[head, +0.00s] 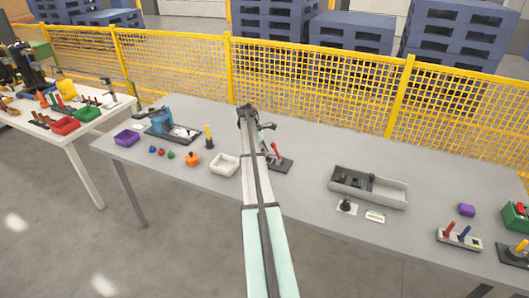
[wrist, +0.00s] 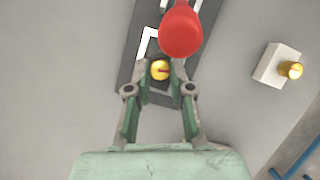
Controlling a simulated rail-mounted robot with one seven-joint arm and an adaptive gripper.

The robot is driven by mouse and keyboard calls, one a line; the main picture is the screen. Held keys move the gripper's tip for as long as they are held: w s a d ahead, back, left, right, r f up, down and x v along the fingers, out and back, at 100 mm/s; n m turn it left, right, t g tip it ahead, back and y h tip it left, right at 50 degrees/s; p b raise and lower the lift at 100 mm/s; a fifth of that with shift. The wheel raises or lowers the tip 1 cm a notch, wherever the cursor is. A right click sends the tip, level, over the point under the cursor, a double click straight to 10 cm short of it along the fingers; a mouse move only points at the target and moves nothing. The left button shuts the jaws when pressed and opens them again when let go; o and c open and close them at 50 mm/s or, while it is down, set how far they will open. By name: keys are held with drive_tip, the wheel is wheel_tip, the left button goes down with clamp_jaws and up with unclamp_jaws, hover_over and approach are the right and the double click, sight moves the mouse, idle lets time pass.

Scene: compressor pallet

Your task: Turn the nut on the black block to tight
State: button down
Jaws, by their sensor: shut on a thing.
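In the wrist view, my gripper (wrist: 160,72) is shut on a small brass nut (wrist: 160,69), with one finger on each side of it. A thin reddish mark shows on the nut's face. The nut sits over the dark block (wrist: 128,75), close to a white-edged patch. A red knob (wrist: 180,30) stands on the same block, just above the nut in the picture. In the head view, the black block (head: 285,165) with its red handle (head: 275,148) is beside my arm. My arm hides part of the block, and the nut cannot be made out there.
In the wrist view, a white block (wrist: 272,62) with a brass piece stands to the right, apart from my gripper. In the head view, a white tray (head: 224,165) is left of my arm and a grey bin (head: 385,194) is right. A yellow fence (head: 320,90) runs behind the table.

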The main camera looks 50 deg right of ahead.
drive_tip(key=shift+d+m+y, duration=0.1)
drive_tip(key=shift+m+y, duration=0.3)
drive_tip(key=shift+m, duration=0.9)
drive_tip(key=c, duration=1)
unclamp_jaws()
drive_tip(key=shift+r, duration=0.1)
drive_tip(key=v, duration=1.1)
drive_tip(key=shift+w+r, duration=0.3)
drive_tip(key=shift+s+f, duration=0.1)
